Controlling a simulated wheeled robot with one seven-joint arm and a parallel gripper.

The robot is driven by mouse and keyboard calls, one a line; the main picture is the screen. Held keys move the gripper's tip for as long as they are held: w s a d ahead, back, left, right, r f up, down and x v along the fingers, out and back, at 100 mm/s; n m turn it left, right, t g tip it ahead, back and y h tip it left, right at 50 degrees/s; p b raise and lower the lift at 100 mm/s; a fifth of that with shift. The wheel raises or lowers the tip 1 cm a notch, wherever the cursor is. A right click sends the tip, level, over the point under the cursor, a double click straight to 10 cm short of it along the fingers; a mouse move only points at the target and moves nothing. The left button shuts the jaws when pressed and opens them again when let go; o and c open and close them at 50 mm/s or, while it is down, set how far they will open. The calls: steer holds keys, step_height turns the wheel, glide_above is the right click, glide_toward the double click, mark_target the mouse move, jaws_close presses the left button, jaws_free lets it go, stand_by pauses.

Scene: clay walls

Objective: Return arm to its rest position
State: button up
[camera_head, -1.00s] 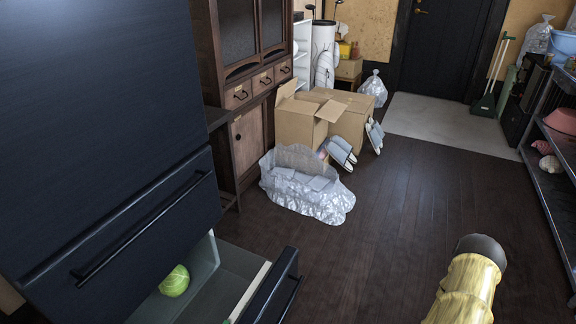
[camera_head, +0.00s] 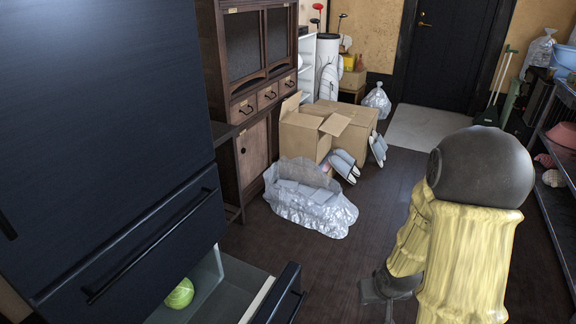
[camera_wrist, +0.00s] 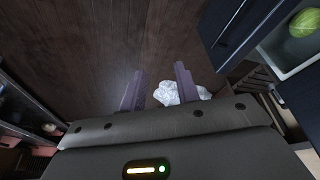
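My arm, in a yellow ribbed sleeve with a dark rounded joint, stands folded at the right of the head view. My gripper (camera_wrist: 160,70) shows in the wrist view with its two purplish fingers apart and nothing between them. It points over the dark wooden floor (camera_wrist: 95,45). In the head view, the dark part low beside the sleeve looks like the wrist end, and its fingers cannot be made out there.
An open drawer (camera_head: 221,300) of the dark fridge (camera_head: 120,215) holds a round green cabbage-like thing (camera_head: 180,293). A crumpled clear plastic bag (camera_head: 310,208), cardboard boxes (camera_head: 345,125) and slippers (camera_head: 343,166) lie ahead. A dark shelf (camera_head: 560,205) stands right. Middle floor is clear.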

steer(key=s+a+r+g+p, duration=0.1)
steer(key=s+a+r, duration=0.25)
steer(key=r, duration=0.35)
steer(key=s+a+r+p, duration=0.1)
steer(key=s+a+r, duration=0.25)
steer(key=r, duration=0.35)
steer(key=w+p+v, duration=0.2)
steer(key=p+v, duration=1)
steer(key=w+r+p+v, duration=0.1)
steer(key=w+p+v, duration=0.2)
steer(key=p+v, duration=0.9)
steer(key=w+r+p+v, duration=0.1)
steer(key=w+p+v, duration=0.2)
steer(key=p+v, duration=0.9)
steer(key=shift+s+d+p, duration=0.25)
steer(key=shift+p, duration=0.55)
steer(key=shift+f, duration=0.15)
steer(key=shift+w, duration=0.1)
